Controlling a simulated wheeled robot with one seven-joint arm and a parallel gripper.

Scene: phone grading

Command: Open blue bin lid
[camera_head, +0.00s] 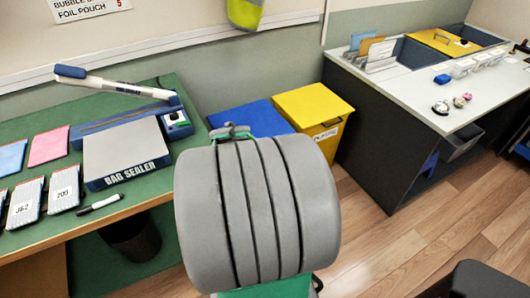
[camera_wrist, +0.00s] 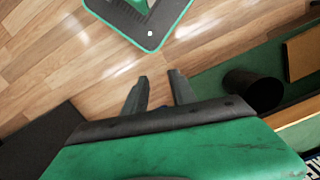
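The blue bin's lid (camera_head: 250,119) shows in the head view, left of the yellow bin and against the wall. It looks flat and closed. My grey arm hides its front and the bin body below it. In the wrist view my gripper (camera_wrist: 159,76) points down over the wooden floor. Its two dark fingers are apart with nothing between them. The blue bin is not in the wrist view, and the gripper is not visible in the head view.
A yellow bin (camera_head: 316,106) stands right of the blue one. A green table (camera_head: 20,235) with a bag sealer (camera_head: 125,157) is at left, a dark-sided workstation (camera_head: 375,140) at right. A black waste bin (camera_wrist: 253,90) stands beside my gripper.

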